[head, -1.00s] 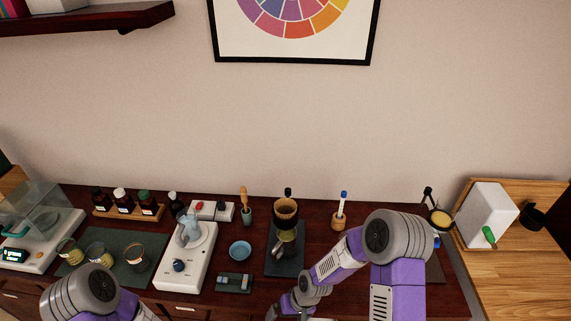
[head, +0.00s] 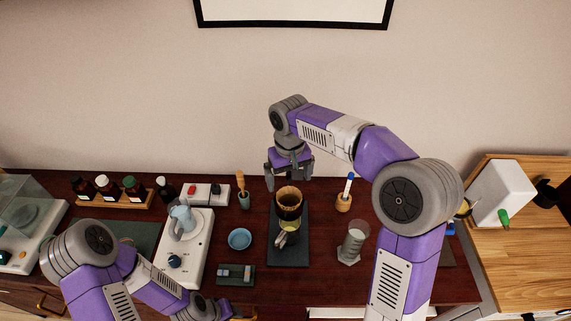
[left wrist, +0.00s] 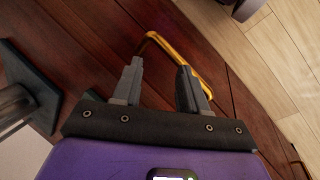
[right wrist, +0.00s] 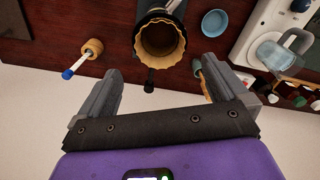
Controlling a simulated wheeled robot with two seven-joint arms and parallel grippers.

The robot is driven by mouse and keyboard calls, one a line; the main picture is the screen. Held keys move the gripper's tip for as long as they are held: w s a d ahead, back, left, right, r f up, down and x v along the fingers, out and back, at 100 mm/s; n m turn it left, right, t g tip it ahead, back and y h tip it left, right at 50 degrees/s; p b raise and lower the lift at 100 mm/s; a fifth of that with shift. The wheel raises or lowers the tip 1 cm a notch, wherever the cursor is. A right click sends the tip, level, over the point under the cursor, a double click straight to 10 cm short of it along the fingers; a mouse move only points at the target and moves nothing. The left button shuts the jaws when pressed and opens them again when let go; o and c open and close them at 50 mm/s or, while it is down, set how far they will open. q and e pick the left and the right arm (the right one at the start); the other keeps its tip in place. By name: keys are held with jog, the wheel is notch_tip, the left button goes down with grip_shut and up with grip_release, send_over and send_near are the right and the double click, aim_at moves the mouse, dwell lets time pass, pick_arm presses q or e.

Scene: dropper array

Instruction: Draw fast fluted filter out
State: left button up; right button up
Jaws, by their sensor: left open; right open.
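The fluted filter (head: 289,197) is a brown, pleated cone. It sits upright in a vessel on a dark mat (head: 288,252), and a small pale handle-like part shows in front below it. In the right wrist view, its open pleated mouth (right wrist: 162,38) shows near the top, beyond the fingers. My right gripper (head: 289,176) is open and empty, pointing down just behind and above the filter's rim, apart from it. My left gripper (left wrist: 159,66) is open and empty at the table's front edge, by a brass drawer handle (left wrist: 152,42).
A glass cylinder (head: 353,243) and a wooden pen holder (head: 343,202) stand right of the filter. Brown bottles (head: 107,187) line the back.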

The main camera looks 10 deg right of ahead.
aim_at(289, 190)
notch_tip(289, 190, down, 5)
jog(key=shift+f, duration=0.2)
jog(key=shift+s+f, duration=0.1)
jog(key=shift+f, duration=0.25)
jog(key=shift+s+f, duration=0.15)
jog(key=shift+f, duration=0.1)
pick_arm(q)
jog(key=shift+s, duration=0.2)
pick_arm(e)
jog(key=c, duration=0.9)
jog(key=shift+o, duration=0.2)
pick_arm(q)
jog(key=shift+r+p, duration=0.65)
pick_arm(e)
jog(key=shift+r, duration=0.75)
